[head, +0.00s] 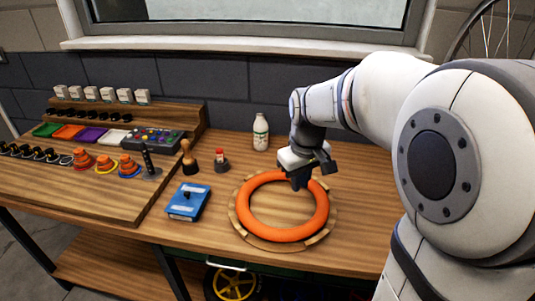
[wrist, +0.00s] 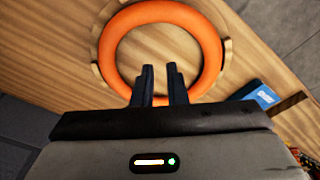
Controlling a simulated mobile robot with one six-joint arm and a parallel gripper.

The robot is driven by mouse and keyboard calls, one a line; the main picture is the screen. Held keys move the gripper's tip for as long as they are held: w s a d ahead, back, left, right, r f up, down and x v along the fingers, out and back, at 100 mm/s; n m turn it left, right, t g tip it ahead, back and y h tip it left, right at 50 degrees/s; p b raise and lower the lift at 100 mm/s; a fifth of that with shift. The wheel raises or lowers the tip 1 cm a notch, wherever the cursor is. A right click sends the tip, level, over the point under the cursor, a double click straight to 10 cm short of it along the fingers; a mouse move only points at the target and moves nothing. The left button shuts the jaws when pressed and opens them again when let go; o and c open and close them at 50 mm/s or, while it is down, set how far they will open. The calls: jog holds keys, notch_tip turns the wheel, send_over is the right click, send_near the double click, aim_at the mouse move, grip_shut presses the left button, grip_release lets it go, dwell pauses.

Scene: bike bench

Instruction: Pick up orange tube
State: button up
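The orange tube (head: 318,214) is a thick ring lying flat in a round wooden holder (head: 236,222) on the bench. It also shows in the wrist view (wrist: 211,45), with the holder's rim (wrist: 97,68) around it. My gripper (head: 299,186) is at the tube's far side, over or at the ring. In the wrist view its two dark fingers (wrist: 161,75) point toward the ring's inside and cross the tube's near arc, with a narrow gap between them. They look parted with nothing gripped. I cannot tell whether they touch the tube.
A blue box (head: 188,201) lies left of the holder. A white bottle (head: 261,132), a wooden-handled tool (head: 189,158) and a small red-topped pot (head: 221,160) stand behind. A stepped wooden rack (head: 165,126) with coloured trays fills the left. The front right bench is clear.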

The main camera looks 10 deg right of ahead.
jog(key=w+d+f+n+g+p, duration=0.15)
jog(key=w+f, duration=0.25)
jog(key=w, duration=0.5)
jog(key=w+d+f+n+p, duration=0.1)
jog(key=w+f+n, duration=0.2)
jog(key=w, duration=0.5)
jog(key=f+p, duration=0.1)
jog(key=f, duration=0.6)
jog(key=shift+w+a+f+p, duration=0.15)
jog(key=shift+a+f+p, duration=0.05)
jog(key=shift+p, duration=0.2)
grip_shut()
